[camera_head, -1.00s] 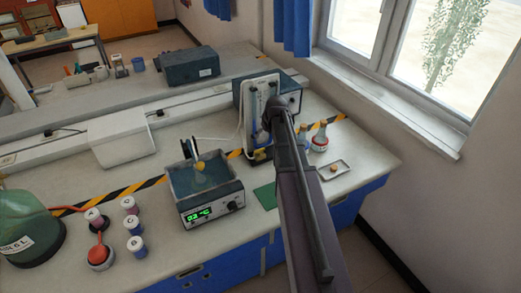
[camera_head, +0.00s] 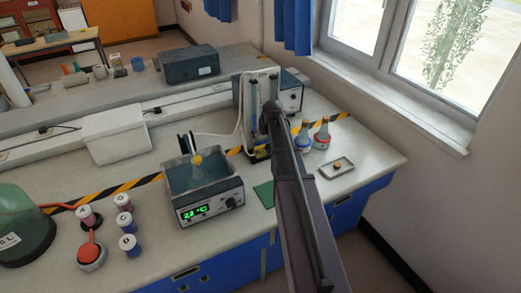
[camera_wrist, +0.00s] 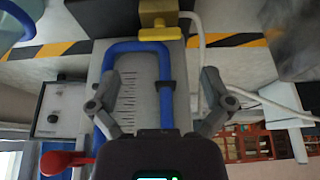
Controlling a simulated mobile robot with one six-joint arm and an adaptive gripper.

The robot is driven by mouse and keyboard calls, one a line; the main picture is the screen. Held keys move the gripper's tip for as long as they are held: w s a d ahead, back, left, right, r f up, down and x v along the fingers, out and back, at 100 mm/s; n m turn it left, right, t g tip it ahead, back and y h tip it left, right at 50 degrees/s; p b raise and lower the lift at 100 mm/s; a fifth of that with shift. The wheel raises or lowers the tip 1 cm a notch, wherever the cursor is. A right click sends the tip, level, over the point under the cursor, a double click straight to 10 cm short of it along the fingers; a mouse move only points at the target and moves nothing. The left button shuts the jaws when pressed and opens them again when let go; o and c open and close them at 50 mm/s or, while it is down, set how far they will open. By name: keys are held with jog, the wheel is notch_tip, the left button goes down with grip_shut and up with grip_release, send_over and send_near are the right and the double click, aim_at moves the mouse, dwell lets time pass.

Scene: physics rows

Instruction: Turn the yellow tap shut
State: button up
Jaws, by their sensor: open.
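The yellow tap (camera_wrist: 160,22) shows at the top of the wrist view, with a yellow bar across its front. It is fixed by a pale panel with blue tubing (camera_wrist: 140,48). My gripper (camera_wrist: 161,86) is open in the wrist view, its fingers spread on either side of the panel and the blue tubing. The tap lies beyond the fingertips in that picture, apart from them, and nothing is held. In the head view my arm reaches to the panel (camera_head: 262,88) and hides much of its lower part; I cannot make out the tap clearly there.
A red lever (camera_wrist: 66,161) shows at the lower left of the wrist view. In the head view a water bath (camera_head: 205,196) stands left of my arm. Bottles (camera_head: 321,136) and a small tray (camera_head: 337,168) stand close on its right. A green mat (camera_head: 264,194) lies in front.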

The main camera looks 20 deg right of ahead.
aim_at(260, 146)
jog(key=shift+b+x, duration=2.75)
jog(key=shift+x, duration=0.55)
jog(key=shift+s, duration=0.1)
jog(key=c, duration=1)
